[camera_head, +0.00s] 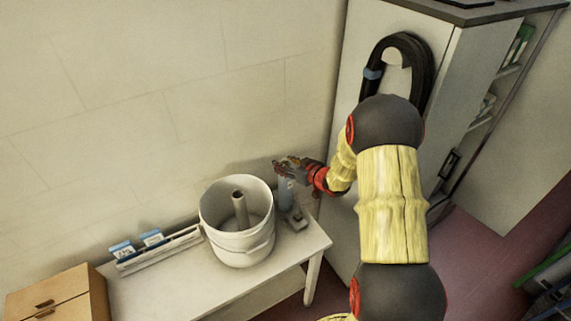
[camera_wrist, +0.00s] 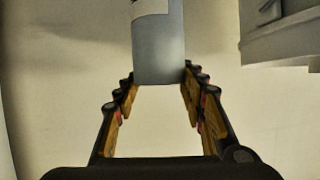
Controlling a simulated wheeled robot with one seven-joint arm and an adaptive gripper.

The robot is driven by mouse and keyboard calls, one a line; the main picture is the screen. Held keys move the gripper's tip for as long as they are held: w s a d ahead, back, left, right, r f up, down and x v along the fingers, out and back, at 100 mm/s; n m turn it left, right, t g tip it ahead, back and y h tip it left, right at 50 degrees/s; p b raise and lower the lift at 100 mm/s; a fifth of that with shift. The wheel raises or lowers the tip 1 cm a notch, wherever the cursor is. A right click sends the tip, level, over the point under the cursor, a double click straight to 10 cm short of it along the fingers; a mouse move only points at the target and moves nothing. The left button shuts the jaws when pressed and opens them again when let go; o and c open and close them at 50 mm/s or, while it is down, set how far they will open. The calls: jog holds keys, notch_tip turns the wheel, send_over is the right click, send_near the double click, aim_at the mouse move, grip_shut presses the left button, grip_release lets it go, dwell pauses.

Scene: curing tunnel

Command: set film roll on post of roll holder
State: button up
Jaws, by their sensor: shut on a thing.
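My gripper (camera_head: 292,170) is shut on a grey-blue cylinder with a white label, which looks like the film roll (camera_head: 285,193). In the wrist view the film roll (camera_wrist: 158,55) sits between the two fingertips, with its top cut off by the picture edge. In the head view the roll is small and partly covered by the fingers. It appears close to the right end of the white table; whether it touches the table I cannot tell. A grey upright post (camera_head: 240,212) stands inside a white bucket (camera_head: 243,244) left of my gripper. I cannot tell for sure whether this is the roll holder.
A small grey item (camera_head: 297,219) lies right of the bucket on the white table (camera_head: 160,293). A white rack (camera_head: 160,249) with blue-and-white packets stands along the wall. A wooden drawer box (camera_head: 62,296) is at lower left. A tall cabinet (camera_head: 432,100) with a black hose stands right.

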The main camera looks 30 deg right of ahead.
jog(key=shift+r, duration=0.1)
jog(key=o, duration=1.2)
jog(key=shift+c, duration=0.2)
jog(key=o, duration=0.5)
jog(key=shift+c, duration=0.2)
